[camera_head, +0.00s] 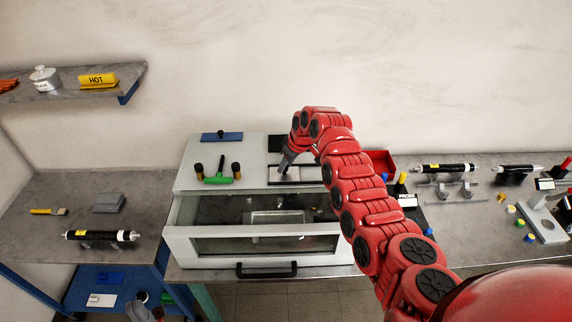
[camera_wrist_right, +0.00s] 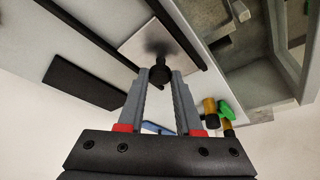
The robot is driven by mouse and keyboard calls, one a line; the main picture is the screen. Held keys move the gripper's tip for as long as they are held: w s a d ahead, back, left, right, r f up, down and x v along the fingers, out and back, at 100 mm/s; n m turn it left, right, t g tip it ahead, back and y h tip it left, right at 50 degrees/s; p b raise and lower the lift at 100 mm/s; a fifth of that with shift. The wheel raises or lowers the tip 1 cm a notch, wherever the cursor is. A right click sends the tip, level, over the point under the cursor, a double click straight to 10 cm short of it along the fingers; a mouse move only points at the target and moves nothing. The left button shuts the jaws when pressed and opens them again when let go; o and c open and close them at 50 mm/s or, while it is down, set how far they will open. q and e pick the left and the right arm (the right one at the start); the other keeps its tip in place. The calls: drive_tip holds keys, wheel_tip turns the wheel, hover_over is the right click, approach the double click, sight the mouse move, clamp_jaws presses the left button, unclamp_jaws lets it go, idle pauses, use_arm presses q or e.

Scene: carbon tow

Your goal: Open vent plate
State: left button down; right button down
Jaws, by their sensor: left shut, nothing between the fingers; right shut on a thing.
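The vent plate is a pale metal plate (camera_wrist_right: 135,48) with a black knob (camera_wrist_right: 160,73), lying between dark rails on top of the grey oven box (camera_head: 255,150). In the head view a pale part of the plate (camera_head: 312,174) shows beside my right gripper. My right gripper (camera_head: 285,170) reaches down to the box top, and in the right wrist view its fingers (camera_wrist_right: 160,78) are shut on the knob. A dark rectangle (camera_wrist_right: 85,81) lies beside the rails. My left gripper (camera_head: 138,310) is low at the bottom left, shut and empty, away from the box.
A green-handled tool (camera_head: 219,180), black-and-amber posts (camera_head: 237,170) and a blue bar (camera_head: 222,136) sit on the box top. A red bin (camera_head: 380,162) stands at its right. The box front has a glass window and black handle (camera_head: 266,270). My right arm hides the box's right side.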

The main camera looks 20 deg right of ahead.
sight(298, 171)
idle(0.8)
drive_tip(key=shift+d+f+b, duration=0.15)
drive_tip(key=shift+d+b, duration=0.05)
drive_tip(key=shift+b, duration=0.1)
drive_tip(key=d+b, duration=0.3)
drive_tip(key=s+d+b, duration=0.1)
drive_tip(key=shift+s+d+f+b, duration=0.1)
drive_tip(key=shift+d+f+b, duration=0.2)
drive_tip(key=shift+b, duration=0.1)
drive_tip(key=d, duration=0.1)
drive_tip(key=s+d+b, duration=0.1)
drive_tip(key=d+b, duration=0.1)
drive_tip(key=d, duration=0.1)
drive_tip(key=shift+s+r, duration=0.15)
drive_tip(key=shift+r, duration=0.2)
drive_tip(key=shift+s+d+r, duration=0.1)
drive_tip(key=c, duration=0.6)
unclamp_jaws()
